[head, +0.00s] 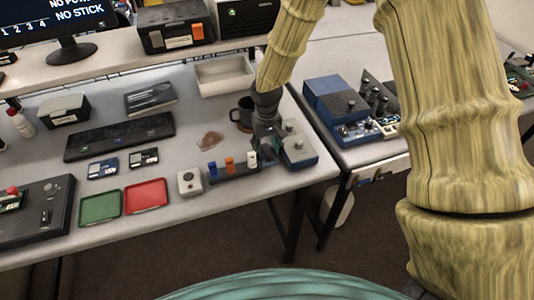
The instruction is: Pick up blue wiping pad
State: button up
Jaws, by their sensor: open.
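My gripper (266,132) is dark and points down over the right end of the near table, beside a dark mug (243,114). It is open; its fingertips are small and partly lost against the things behind them. A blue-edged grey device with knobs (300,156) sits just right of and below it. I cannot make out a blue wiping pad for certain; the gripper may hide it. Whether the gripper touches anything is not clear.
A rack with blue, orange and white pegs (233,172) stands close to the gripper. Red (146,195) and green (100,207) trays, a keyboard (120,137) and an open white bin (224,76) are on the table (60,245). A blue case (333,98) is on the right table.

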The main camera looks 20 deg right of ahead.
aim_at(267, 150)
jog(key=shift+c, duration=0.4)
jog(key=c, duration=1)
jog(key=shift+r, duration=0.1)
jog(key=shift+r+b, duration=1.55)
jog(key=shift+r, duration=3.4)
